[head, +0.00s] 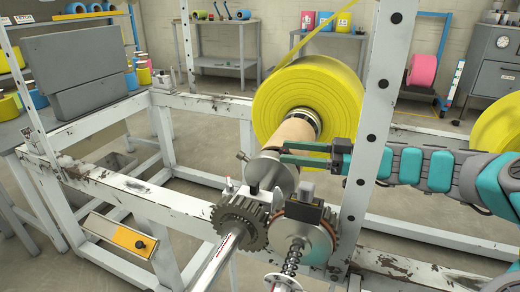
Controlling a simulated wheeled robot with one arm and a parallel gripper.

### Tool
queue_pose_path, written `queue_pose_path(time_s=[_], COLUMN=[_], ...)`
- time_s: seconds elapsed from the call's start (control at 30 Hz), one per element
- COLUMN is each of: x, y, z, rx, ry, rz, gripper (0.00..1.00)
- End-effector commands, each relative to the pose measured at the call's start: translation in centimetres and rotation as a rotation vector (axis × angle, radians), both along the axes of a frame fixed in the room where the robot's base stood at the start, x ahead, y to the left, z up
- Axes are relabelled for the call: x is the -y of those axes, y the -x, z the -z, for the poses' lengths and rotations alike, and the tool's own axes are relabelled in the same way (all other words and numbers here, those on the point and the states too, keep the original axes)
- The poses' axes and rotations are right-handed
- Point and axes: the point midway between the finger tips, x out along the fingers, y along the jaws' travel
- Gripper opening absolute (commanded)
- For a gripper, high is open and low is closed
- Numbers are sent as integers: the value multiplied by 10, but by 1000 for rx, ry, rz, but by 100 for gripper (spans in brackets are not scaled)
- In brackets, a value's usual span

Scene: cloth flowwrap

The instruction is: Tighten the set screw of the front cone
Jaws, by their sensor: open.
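The front cone (270,171) is a grey metal piece on the shaft, at the near end of the brown core of a yellow roll (335,95). A small screw-like part (242,156) sticks out at its upper left; I take it for the set screw, but it is too small to see how far in it sits. My gripper (284,152) reaches in from the right with its two green fingers apart, pointing left. In the picture the fingertips overlap the cone's upper edge, to the right of the screw. I cannot tell whether they touch the cone. Nothing shows between the fingers.
A white upright post (378,110) stands beside my arm. Below the cone are a dark gear (240,222), a brake-like disc (302,236) and a spring (292,257). A white frame rail (150,200) runs left. Open floor lies behind the frame.

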Motion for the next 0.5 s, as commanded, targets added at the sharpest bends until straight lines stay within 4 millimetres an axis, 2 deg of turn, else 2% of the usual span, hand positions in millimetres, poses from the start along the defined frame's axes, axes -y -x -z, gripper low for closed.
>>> queue_pose_path(time_s=[0.03, 0.2, 0.5], x=[-10, -36, -55], y=[-1, -5, -11], z=[-1, -1, 0], rx=[-3, -5, -2], ry=[0, -1, 1], rz=[-5, -8, -2], gripper=[56, 56, 56])
